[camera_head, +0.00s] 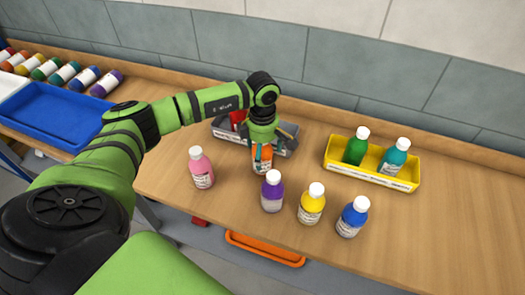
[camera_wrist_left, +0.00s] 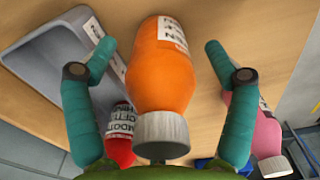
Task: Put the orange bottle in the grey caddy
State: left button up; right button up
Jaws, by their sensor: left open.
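The orange bottle (camera_head: 262,158) stands on the wooden table just in front of the grey caddy (camera_head: 222,134). My left gripper (camera_head: 262,148) reaches down over it and hides its top. In the left wrist view the orange bottle (camera_wrist_left: 162,75) lies between the two open fingers (camera_wrist_left: 160,48), with a visible gap on each side. The grey caddy (camera_wrist_left: 45,60) is at the left in that view. A red bottle (camera_head: 238,118) is in the caddy, partly hidden by the gripper. My right gripper is not in view.
A pink bottle (camera_head: 201,168) stands to the left; purple (camera_head: 272,190), yellow (camera_head: 311,204) and blue (camera_head: 352,217) bottles stand in front and right. A yellow caddy (camera_head: 375,180) holds green and teal bottles. A blue tray (camera_head: 50,115) is far left. The table's right side is clear.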

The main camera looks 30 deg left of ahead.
pick_arm(q)
jog(key=shift+f, duration=0.3)
jog(key=c, duration=1.5)
jog(key=shift+c, duration=0.6)
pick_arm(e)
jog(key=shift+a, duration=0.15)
